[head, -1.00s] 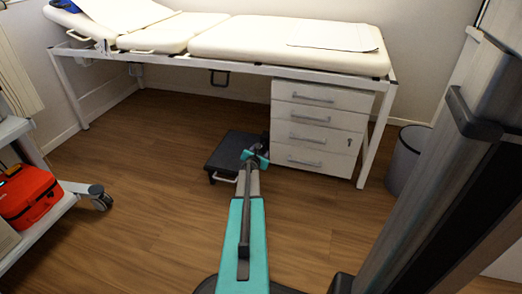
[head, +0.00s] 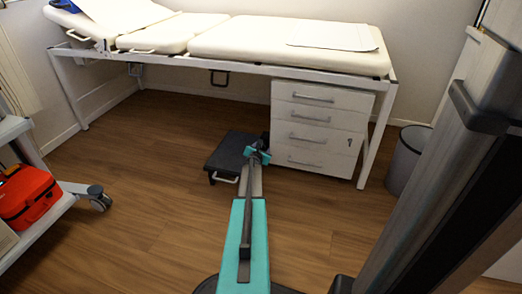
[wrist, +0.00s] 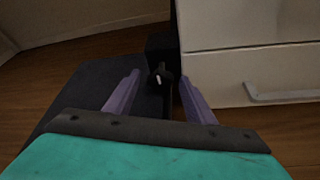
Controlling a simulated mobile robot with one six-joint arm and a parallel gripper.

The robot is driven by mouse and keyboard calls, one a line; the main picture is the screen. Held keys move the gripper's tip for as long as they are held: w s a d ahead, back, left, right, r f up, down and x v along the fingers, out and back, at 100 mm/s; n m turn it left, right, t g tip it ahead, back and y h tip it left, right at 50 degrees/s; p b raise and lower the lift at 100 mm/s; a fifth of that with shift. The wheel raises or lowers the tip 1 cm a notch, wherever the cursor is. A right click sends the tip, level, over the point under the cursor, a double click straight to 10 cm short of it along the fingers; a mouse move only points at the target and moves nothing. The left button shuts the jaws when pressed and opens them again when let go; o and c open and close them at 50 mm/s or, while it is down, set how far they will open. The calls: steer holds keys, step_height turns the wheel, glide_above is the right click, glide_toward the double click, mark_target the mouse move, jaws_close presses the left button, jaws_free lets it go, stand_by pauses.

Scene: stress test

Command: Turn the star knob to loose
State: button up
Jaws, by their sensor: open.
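The star knob (wrist: 160,76) is small and dark with a pale mark. It sits on a black block (wrist: 158,48) at the far end of a low black platform, beside the white cabinet. In the wrist view my gripper (wrist: 160,82) is open, with one purple finger on each side of the knob in the picture. I cannot tell how far the fingertips are from it, and no contact shows. In the head view my gripper (head: 257,153) is low, by the platform and cabinet, and the knob is too small to make out.
The black platform (head: 229,152) lies on the wooden floor. The white drawer cabinet (head: 318,125) stands close on the right, under the padded couch (head: 275,45). A grey bin (head: 404,160) is farther right. A trolley with a red case (head: 28,196) is at left.

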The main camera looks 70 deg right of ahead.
steer(key=c, duration=1)
steer(key=shift+a, duration=0.15)
steer(key=shift+c, duration=0.4)
steer(key=shift+o, duration=0.2)
